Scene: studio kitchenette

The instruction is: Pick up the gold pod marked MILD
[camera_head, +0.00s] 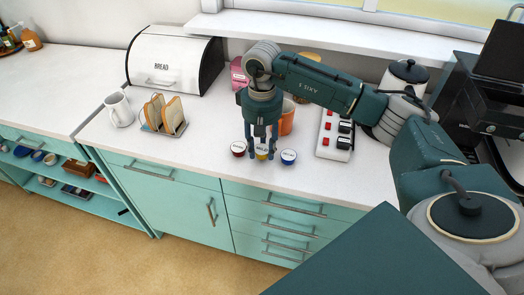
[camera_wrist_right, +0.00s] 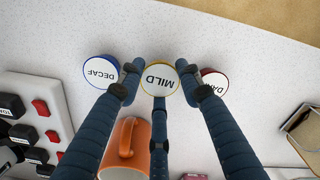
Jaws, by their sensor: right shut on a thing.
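The gold pod marked MILD (camera_wrist_right: 160,77) shows in the right wrist view with its white label up, between the dark fingertips of my right gripper (camera_wrist_right: 159,88). In the head view the gold pod (camera_head: 262,154) is partly hidden by the fingers. My right gripper (camera_head: 261,143) points down at the counter and is shut on the gold pod. I cannot tell whether the pod touches the counter. A blue pod marked DECAF (camera_wrist_right: 101,71) and a red pod with a partly hidden label (camera_wrist_right: 214,84) sit close on either side. My left gripper is not in view.
An orange mug (camera_head: 287,117) stands just behind the pods. A white block with red and black switches (camera_head: 335,136) is to the right. A toast rack (camera_head: 164,125), white mug (camera_head: 118,109) and bread box (camera_head: 174,62) are left. The counter's front strip is clear.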

